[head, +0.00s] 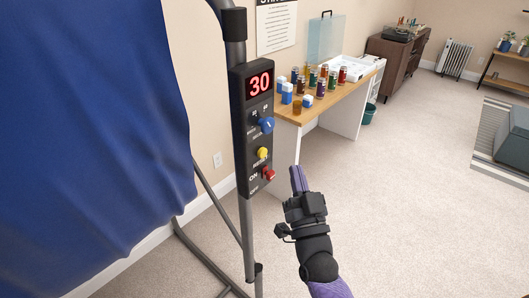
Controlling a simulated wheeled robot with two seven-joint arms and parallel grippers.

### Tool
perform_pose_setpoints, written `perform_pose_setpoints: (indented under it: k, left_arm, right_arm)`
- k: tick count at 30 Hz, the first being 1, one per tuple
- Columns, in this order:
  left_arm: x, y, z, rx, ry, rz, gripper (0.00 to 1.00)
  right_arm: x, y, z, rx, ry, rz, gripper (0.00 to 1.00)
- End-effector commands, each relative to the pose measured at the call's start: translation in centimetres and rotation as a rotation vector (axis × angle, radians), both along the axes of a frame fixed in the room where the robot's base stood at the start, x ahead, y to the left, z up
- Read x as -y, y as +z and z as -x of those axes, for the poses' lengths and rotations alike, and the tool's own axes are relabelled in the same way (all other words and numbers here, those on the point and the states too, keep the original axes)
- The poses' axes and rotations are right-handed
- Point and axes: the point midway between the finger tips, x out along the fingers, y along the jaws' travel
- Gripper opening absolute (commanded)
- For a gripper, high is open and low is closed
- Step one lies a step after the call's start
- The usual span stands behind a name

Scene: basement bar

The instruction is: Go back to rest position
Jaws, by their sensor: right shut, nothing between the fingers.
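My right gripper (298,179) is in the lower middle of the head view, its purple fingers together and empty. It points up and away from me, a little to the right of a black control panel (240,130) on a grey post. The panel has a red display reading 30 (260,84), a blue knob (266,125), a yellow button (263,153) and a red switch (268,174) beside the word ON. The fingertips look close to the red switch in the picture; I cannot tell the gap in depth. My left gripper is not in view.
A blue cloth (90,140) hangs on the frame at left, with grey frame legs (205,262) on the floor. Behind stands a wooden-topped table (330,104) with several cans and small boxes. A brown cabinet (396,58) is farther back. Open carpet (410,200) lies at right.

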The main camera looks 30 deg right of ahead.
Motion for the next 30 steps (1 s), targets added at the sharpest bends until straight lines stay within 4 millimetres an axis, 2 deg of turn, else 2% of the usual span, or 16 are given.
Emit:
perform_pose_setpoints:
  k: [12, 14, 17, 18, 20, 21, 22, 23, 24, 26, 27, 29, 30]
  left_arm:
    - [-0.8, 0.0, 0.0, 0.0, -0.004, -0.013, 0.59]
    - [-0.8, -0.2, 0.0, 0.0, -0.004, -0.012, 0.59]
    - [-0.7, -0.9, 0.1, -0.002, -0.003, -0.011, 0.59]
    - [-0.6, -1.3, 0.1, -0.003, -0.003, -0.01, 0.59]
    - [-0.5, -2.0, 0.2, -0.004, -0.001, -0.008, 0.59]
    - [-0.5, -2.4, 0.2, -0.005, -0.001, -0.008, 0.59]
    - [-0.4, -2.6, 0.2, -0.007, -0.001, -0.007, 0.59]
    - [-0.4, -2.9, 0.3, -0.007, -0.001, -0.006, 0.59]
    - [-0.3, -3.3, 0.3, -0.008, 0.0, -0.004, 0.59]
    - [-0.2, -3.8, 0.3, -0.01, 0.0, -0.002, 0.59]
    - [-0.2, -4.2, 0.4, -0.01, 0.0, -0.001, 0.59]
    - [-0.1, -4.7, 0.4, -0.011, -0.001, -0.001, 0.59]
    - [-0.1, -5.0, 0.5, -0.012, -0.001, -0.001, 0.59]
  right_arm:
    - [0.0, -0.1, 0.0, -0.003, 0.001, 0.0, 0.0]
    - [-0.2, -1.2, -0.2, -0.035, 0.008, 0.0, 0.0]
    - [-1.4, -7.5, -0.7, -0.221, 0.049, 0.005, 0.0]
    - [-2.2, -11.4, -0.5, -0.337, 0.075, 0.009, 0.0]
    - [-3.5, -17.8, 0.5, -0.531, 0.119, 0.019, 0.0]
    - [-4.4, -22.0, 1.8, -0.658, 0.148, 0.027, 0.0]
    - [-5.0, -24.9, 2.9, -0.753, 0.17, 0.034, 0.0]
    - [-5.6, -27.8, 4.3, -0.847, 0.191, 0.041, 0.0]
    - [-6.2, -31.5, 6.6, -0.974, 0.219, 0.053, 0.0]
    - [-7.1, -36.5, 10.5, -1.161, 0.259, 0.072, 0.0]
    - [-7.5, -39.6, 13.6, -1.287, 0.286, 0.087, 0.0]
    - [-7.8, -43.4, 18.5, -1.469, 0.322, 0.114, 0.0]
    - [-7.9, -45.5, 21.8, -1.582, 0.344, 0.131, 0.0]
